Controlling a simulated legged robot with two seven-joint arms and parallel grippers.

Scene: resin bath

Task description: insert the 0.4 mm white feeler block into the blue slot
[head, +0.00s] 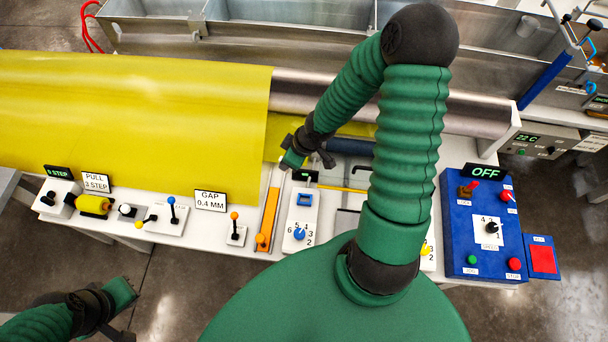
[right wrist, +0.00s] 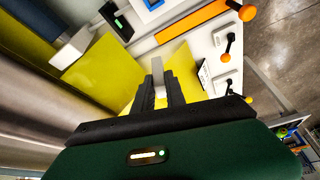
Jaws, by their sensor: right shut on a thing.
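My right gripper (head: 284,166) is over the yellow sheet's right edge, left of the dark blue roller. In the right wrist view my right gripper (right wrist: 161,88) is shut on a small pale grey-white block (right wrist: 158,68), which sticks out beyond the fingertips above yellow film. The block is too small to make out in the head view. A blue-framed square (head: 305,199), perhaps the blue slot, is on a white panel to the right of and nearer than the gripper; part of it shows in the right wrist view (right wrist: 152,4). My left gripper (head: 134,292) is low at left, off the table.
The yellow sheet (head: 130,105) covers the left of the machine. Along the front are levers, an orange bar (head: 267,218), a "GAP 0.4 MM" sign (head: 210,200) and a blue control box (head: 483,235) reading OFF. My right arm hides part of the middle.

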